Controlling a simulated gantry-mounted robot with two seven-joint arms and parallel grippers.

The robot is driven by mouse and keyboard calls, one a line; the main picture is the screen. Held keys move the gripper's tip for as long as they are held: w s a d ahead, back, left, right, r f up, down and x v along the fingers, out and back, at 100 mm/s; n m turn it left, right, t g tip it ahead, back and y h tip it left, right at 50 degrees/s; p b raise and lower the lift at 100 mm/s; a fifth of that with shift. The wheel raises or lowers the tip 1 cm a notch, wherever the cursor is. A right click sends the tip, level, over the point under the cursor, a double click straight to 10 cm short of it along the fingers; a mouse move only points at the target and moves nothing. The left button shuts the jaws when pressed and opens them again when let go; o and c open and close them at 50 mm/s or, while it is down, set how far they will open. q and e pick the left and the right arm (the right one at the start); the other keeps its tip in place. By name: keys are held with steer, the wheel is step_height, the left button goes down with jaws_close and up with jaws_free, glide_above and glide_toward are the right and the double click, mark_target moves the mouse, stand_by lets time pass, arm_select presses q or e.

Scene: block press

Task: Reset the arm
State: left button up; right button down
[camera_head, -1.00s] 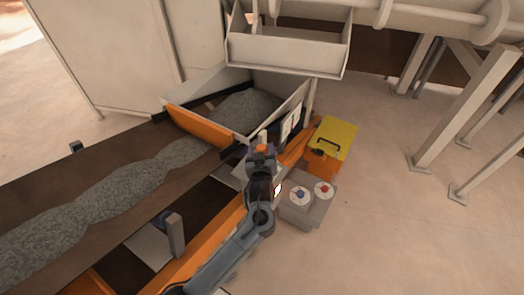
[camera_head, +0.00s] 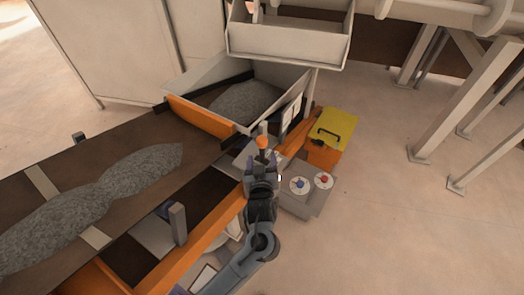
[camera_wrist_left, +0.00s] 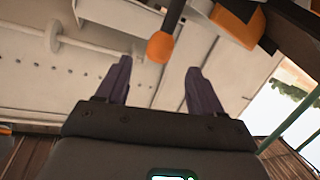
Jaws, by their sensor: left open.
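My left arm comes in from the bottom of the head view. Its gripper (camera_head: 262,166) is over the machine's orange side, just below an orange-tipped lever (camera_head: 263,142). In the left wrist view the gripper (camera_wrist_left: 159,64) is open, with its two dark fingers spread and nothing held. The lever's orange knob (camera_wrist_left: 160,46) shows just ahead of the gap between the fingertips, apparently clear of both. My right gripper is not in view.
A grey box with a blue knob (camera_head: 298,185) and a red knob (camera_head: 323,179) stands to the right. A yellow-topped orange case (camera_head: 334,133) is beyond it. Gravel (camera_head: 100,199) lies on the dark belt (camera_head: 192,166) and in the hopper (camera_head: 204,118). The right floor is mostly clear.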

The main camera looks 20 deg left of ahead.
arm_select(q)
steer(key=shift+s+d+r, duration=0.15)
steer(key=shift+s+d, duration=0.1)
steer(key=shift+s, duration=0.4)
steer(key=s+a+f+m+g+h, duration=0.1)
steer(key=s+a+f, duration=0.2)
steer(key=s+f, duration=0.3)
steer(key=s+a+f+m+g+h, duration=0.1)
steer(key=s+a+f, duration=0.2)
steer(key=s+f, duration=0.3)
steer(key=s+d+r+m+g+h, duration=0.2)
steer(key=s+m+g, duration=0.2)
steer(key=s, duration=0.5)
steer(key=s+d+r+m+g+h, duration=0.2)
steer(key=s+r+m+g+h, duration=0.15)
steer(key=s, duration=0.55)
step_height(320, 180, up, 29)
steer(key=g+p, duration=0.1)
steer(key=p, duration=2.9)
steer(key=shift+s+y, duration=0.2)
steer(key=shift+y, duration=0.25)
steer(key=shift+n, duration=0.25)
